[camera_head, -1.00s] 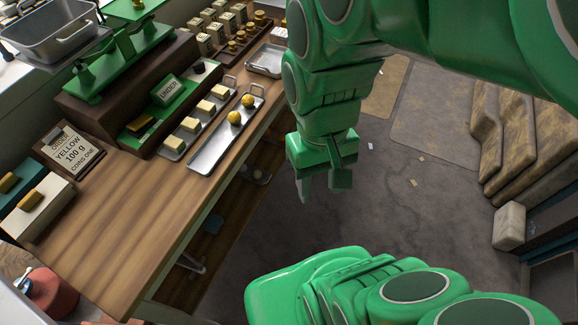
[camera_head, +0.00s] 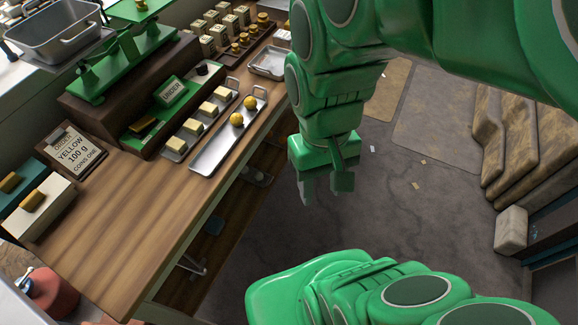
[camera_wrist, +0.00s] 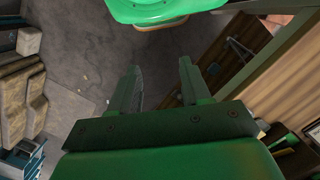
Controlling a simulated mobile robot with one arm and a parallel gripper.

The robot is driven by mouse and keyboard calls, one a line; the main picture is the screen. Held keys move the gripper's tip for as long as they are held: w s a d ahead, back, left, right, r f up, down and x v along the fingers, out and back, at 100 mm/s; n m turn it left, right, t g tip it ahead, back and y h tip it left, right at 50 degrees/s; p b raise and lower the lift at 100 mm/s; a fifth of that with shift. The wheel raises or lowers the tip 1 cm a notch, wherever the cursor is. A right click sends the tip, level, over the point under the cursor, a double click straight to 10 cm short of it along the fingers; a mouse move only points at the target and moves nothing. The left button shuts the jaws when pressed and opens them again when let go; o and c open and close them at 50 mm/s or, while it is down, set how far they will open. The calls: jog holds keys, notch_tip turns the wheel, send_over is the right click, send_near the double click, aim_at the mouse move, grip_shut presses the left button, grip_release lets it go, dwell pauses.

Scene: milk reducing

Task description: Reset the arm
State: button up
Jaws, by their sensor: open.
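My green arm reaches in from the upper right in the head view and bends down. My gripper (camera_head: 325,190) hangs at its end over the bare floor, to the right of the wooden counter (camera_head: 130,220) and apart from it. Its two fingers stand apart with nothing between them. In the wrist view my gripper (camera_wrist: 160,90) also shows open and empty, with grey floor beyond the fingertips.
Stacked sacks (camera_head: 520,140) lie at the right. The floor between is mostly clear.

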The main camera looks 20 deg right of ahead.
jog(key=shift+w+d+r, duration=0.1)
jog(key=shift+d+r, duration=0.15)
jog(key=shift+d, duration=0.05)
dwell(0.4)
jog(key=shift+o, duration=1.1)
jog(key=shift+r, duration=0.1)
jog(key=o, duration=0.7)
jog(key=w+a+r+m+t+y, duration=0.1)
jog(key=w+a+r+m+t, duration=0.1)
jog(key=w, duration=0.5)
jog(key=shift+a+r, duration=0.15)
jog(key=shift+a, duration=0.6)
jog(key=shift+o, duration=0.4)
jog(key=w+a+r+m+t+y, duration=0.2)
jog(key=w+a+r, duration=0.1)
jog(key=w, duration=0.5)
jog(key=shift+w+a+r, duration=0.2)
jog(key=shift+w+r, duration=0.1)
jog(key=shift+r, duration=0.2)
jog(key=w+a+r+m+t+y, duration=0.1)
jog(key=w+r+m+t, duration=0.1)
jog(key=w+r+m, duration=0.3)
jog(key=w+a+r+t+y, duration=0.1)
jog(key=w+r+t+y, duration=0.15)
jog(key=w, duration=0.55)
jog(key=x, duration=0.9)
jog(key=shift+d+f+h, duration=0.2)
jog(key=shift+f+h, duration=0.05)
jog(key=shift+h, duration=0.1)
jog(key=shift+g, duration=0.25)
